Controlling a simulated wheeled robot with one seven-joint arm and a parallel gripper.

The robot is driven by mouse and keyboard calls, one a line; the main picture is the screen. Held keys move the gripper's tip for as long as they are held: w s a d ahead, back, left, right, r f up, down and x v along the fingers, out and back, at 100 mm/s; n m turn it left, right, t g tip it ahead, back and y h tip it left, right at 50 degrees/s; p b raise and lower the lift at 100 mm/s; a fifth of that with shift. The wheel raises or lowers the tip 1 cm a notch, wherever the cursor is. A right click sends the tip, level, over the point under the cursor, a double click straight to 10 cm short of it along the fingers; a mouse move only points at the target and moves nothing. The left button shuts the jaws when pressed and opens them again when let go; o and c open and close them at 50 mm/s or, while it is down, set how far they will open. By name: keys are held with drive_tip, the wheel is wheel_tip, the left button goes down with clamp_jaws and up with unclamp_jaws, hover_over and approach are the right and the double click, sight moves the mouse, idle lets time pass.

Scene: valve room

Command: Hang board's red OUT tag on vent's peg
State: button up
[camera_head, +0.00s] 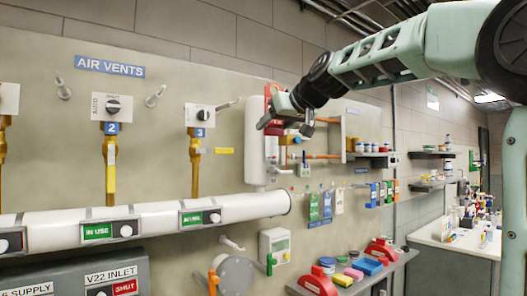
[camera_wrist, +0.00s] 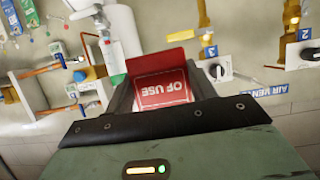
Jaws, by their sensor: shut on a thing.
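My gripper (camera_head: 276,121) is raised in front of the wall, right of the vent panel. It is shut on the red OUT tag (camera_wrist: 163,88), whose white "OF USE" lettering reads upside down in the wrist view between my two dark fingers. The AIR VENTS sign (camera_head: 110,67) is at the upper left. Below it are the valves of vent 2 (camera_head: 112,107) and vent 3 (camera_head: 200,115). Grey pegs stick out of the wall: one left of vent 2 (camera_head: 63,89), one between the vents (camera_head: 155,96), and one right of vent 3 (camera_head: 228,104). My gripper is apart from them.
A white cylinder (camera_head: 255,150) and copper pipework stand behind my gripper. A white pipe (camera_head: 150,220) with green IN USE plates crosses below the vents. A shelf (camera_head: 365,275) with red items is lower right.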

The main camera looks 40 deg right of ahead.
drive_tip(key=w+r+p, duration=0.1)
drive_tip(key=w+p, duration=0.2)
drive_tip(key=w, duration=0.3)
drive_tip(key=shift+w+r, duration=0.3)
